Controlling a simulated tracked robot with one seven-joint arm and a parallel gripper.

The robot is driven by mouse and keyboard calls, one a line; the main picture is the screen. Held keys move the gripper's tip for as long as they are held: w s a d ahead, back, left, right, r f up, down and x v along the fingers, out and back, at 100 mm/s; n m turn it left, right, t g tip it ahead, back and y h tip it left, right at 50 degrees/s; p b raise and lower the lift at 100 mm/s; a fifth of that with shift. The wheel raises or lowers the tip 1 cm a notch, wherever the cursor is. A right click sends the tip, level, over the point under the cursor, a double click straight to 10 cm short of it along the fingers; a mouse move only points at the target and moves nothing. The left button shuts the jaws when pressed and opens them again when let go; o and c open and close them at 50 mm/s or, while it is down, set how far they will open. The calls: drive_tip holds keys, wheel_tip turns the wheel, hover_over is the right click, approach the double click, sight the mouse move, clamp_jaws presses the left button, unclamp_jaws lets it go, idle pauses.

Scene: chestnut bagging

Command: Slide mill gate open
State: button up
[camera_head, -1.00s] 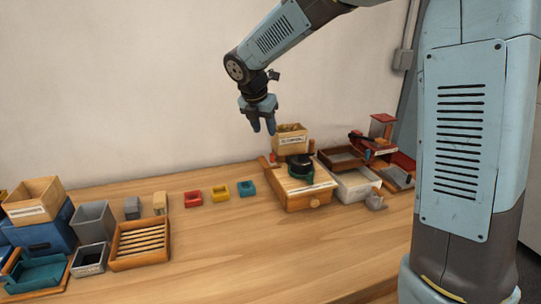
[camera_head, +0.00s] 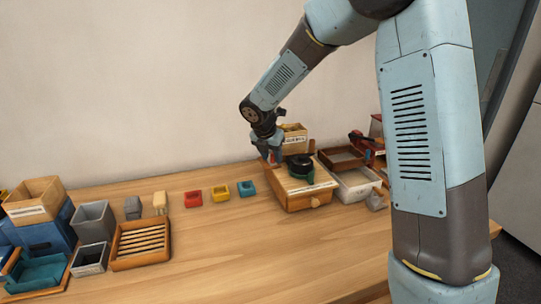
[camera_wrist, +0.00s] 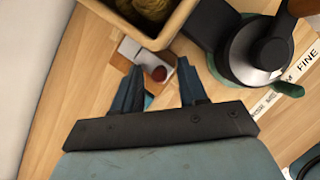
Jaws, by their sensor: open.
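The mill (camera_head: 300,185) is a wooden box with a drawer knob in front and a dark round grinder (camera_head: 299,165) on top; the grinder also shows in the wrist view (camera_wrist: 258,50). A wooden hopper (camera_head: 294,138) stands behind it and holds brown contents in the wrist view. My gripper (camera_head: 272,160) is at the mill's back left, pointing down.
A slatted wooden tray (camera_head: 140,245) is further left. The front of the table is clear.

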clamp_jaws()
idle(0.4)
idle(0.4)
